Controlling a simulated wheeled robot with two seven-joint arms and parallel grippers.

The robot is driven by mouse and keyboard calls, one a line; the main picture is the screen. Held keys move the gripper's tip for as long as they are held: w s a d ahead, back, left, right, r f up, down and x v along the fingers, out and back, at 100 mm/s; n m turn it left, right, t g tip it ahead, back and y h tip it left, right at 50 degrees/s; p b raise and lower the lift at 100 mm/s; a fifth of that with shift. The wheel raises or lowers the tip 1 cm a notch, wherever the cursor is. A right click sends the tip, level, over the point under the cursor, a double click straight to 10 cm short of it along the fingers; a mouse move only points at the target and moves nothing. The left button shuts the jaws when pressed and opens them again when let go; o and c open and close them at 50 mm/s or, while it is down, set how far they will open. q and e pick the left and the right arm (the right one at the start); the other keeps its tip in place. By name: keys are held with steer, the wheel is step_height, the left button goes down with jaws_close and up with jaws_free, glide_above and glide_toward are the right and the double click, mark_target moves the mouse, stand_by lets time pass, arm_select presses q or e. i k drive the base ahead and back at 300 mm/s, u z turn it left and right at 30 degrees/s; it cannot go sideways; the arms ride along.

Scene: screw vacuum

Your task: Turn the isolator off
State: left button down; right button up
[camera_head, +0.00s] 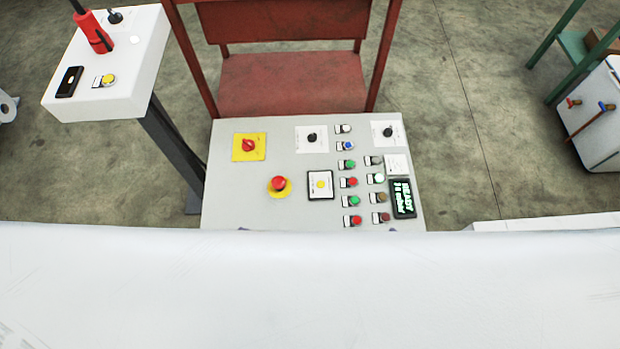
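The isolator (249,147) is a red rotary knob on a yellow square plate, at the upper left of the grey control panel (225,205). The knob's handle looks roughly upright or slightly tilted; its exact setting is too small to read. A red mushroom button (279,183) on a round yellow base sits below and to the right of it. Neither of my grippers shows in the head view, so nothing is seen touching the isolator.
The panel also holds black rotary switches (311,137), several coloured push buttons (350,182) and a green-lit display (403,198). A red metal frame (290,80) stands behind. A white box (120,95) with a red-handled device (93,33) is left. A white surface (310,290) fills the foreground.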

mark_target(248, 145)
steer(key=z, duration=2.9)
steer(key=k, duration=0.95)
steer(key=u, duration=1.75)
